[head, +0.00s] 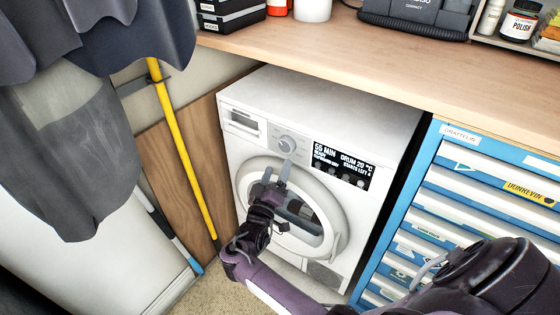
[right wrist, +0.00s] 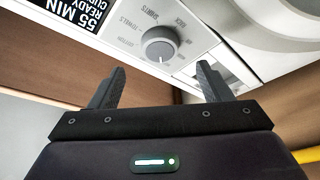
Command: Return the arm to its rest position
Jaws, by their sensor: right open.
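My right gripper (head: 277,175) is raised in front of the white washing machine (head: 350,105), its fingers pointing up toward the control panel. In the right wrist view the gripper (right wrist: 158,85) is open, with nothing between its two dark fingers. The round program dial (head: 288,144) sits just beyond the fingertips; in the right wrist view the dial (right wrist: 159,46) appears clear of both fingers. The right arm (head: 290,290) reaches in from the lower right and covers part of the round door (head: 322,210). My left gripper is not in view.
A wooden worktop (head: 400,60) runs above the machine. A blue tool chest (head: 425,180) stands at the right. A yellow pole (head: 182,150) leans at the left, with dark clothes (head: 65,140) hanging beside it. Carpet floor (head: 215,290) shows below.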

